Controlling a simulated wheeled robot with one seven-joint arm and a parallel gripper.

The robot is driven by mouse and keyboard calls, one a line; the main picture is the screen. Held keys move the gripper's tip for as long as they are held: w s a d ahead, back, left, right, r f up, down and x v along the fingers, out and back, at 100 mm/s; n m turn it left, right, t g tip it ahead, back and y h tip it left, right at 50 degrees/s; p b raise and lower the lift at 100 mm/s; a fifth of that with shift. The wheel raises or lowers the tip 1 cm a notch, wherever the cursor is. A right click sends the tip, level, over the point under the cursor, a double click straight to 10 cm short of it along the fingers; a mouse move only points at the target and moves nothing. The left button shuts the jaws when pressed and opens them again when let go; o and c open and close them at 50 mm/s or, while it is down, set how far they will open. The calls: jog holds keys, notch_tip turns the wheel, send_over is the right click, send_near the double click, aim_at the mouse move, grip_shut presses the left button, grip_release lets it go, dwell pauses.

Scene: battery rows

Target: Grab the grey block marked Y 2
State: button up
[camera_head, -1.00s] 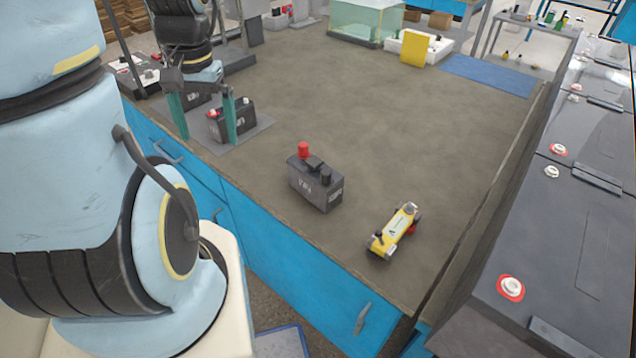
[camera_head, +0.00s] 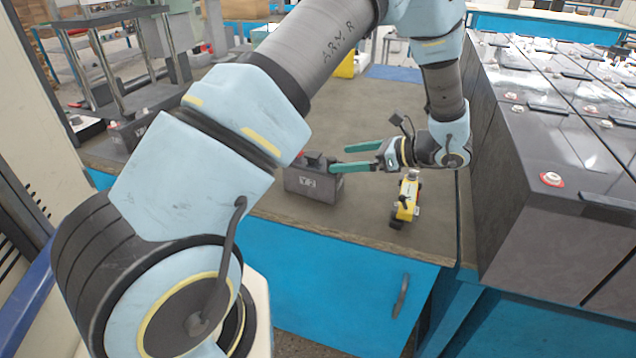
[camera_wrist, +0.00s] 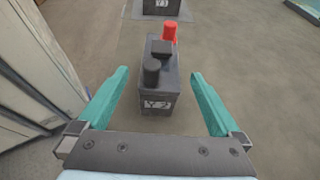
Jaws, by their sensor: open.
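The grey block marked Y 2 (camera_wrist: 158,98) stands upright in the wrist view, with a red cap and dark knobs on top. It also shows in the head view as a dark grey block (camera_head: 312,186) near the table's front edge, its label too small to read surely. My gripper (camera_head: 340,158) is open, coming from the right with its teal fingers pointing at the block's right end. In the wrist view my gripper (camera_wrist: 160,71) has one finger on each side of the block, with gaps on both sides; contact is not visible.
A yellow toy-like vehicle (camera_head: 407,198) sits on the table (camera_head: 290,225) right of the block, below my wrist. Another block marked Y 3 (camera_wrist: 162,5) stands beyond the Y 2 block. Large dark battery cases (camera_head: 540,190) stand along the right side.

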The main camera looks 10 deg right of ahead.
aim_at(313, 156)
jog(key=p+x, duration=0.1)
jog(key=x, duration=0.3)
jog(key=shift+a, duration=0.2)
jog(key=shift+r+p+x, duration=0.15)
jog(key=shift+p+x, duration=0.4)
jog(key=shift+x, duration=0.8)
jog(key=shift+r+p+x, duration=0.1)
jog(key=shift+p+x, duration=0.4)
jog(key=shift+x, duration=0.9)
jog(key=shift+w, duration=0.2)
jog(key=shift+c, duration=0.2)
grip_shut()
jog(key=shift+r, duration=0.1)
